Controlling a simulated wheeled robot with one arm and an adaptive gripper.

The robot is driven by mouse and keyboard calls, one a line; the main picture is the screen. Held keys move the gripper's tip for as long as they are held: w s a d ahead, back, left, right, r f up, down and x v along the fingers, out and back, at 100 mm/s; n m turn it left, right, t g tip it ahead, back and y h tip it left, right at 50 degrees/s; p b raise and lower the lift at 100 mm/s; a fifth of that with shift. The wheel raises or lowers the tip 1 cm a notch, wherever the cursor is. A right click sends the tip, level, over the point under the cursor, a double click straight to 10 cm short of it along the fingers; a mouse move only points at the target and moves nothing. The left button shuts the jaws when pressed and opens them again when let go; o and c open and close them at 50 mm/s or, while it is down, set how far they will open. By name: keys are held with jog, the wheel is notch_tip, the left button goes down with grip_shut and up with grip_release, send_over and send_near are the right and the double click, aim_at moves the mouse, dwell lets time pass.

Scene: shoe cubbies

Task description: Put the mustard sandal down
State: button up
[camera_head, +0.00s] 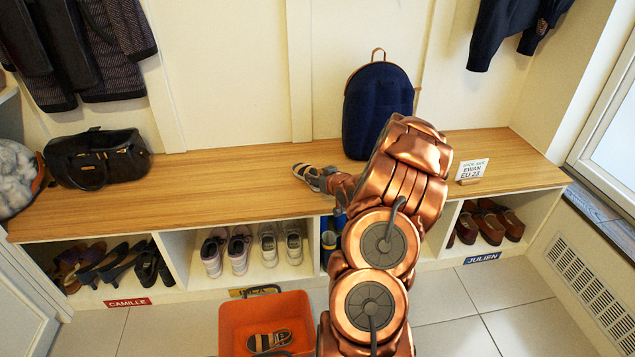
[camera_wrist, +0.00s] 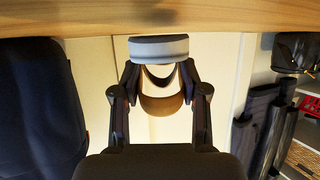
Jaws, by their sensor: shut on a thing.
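My gripper (camera_head: 322,180) is shut on the mustard sandal (camera_head: 306,173) over the middle of the wooden bench top (camera_head: 235,178). The sandal shows pale and dark bands in the head view, partly hidden by my gripper. In the wrist view, my gripper (camera_wrist: 160,78) has its fingers on either side of the sandal, whose grey sole (camera_wrist: 158,50) and brownish strap (camera_wrist: 160,105) show. The sole is at the bench surface (camera_wrist: 220,14); I cannot tell whether it touches or hovers just above.
A navy backpack (camera_head: 377,112) stands right of the sandal, a name card (camera_head: 471,169) farther right. A black bag (camera_head: 95,158) is at the left. Cubbies below hold shoes. An orange crate (camera_head: 232,328) on the floor holds a sandal (camera_head: 268,342). The bench left of the sandal is clear.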

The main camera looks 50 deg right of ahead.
jog(key=shift+f, duration=0.85)
jog(key=shift+r, duration=0.1)
jog(key=o, duration=1.2)
jog(key=shift+c, duration=0.2)
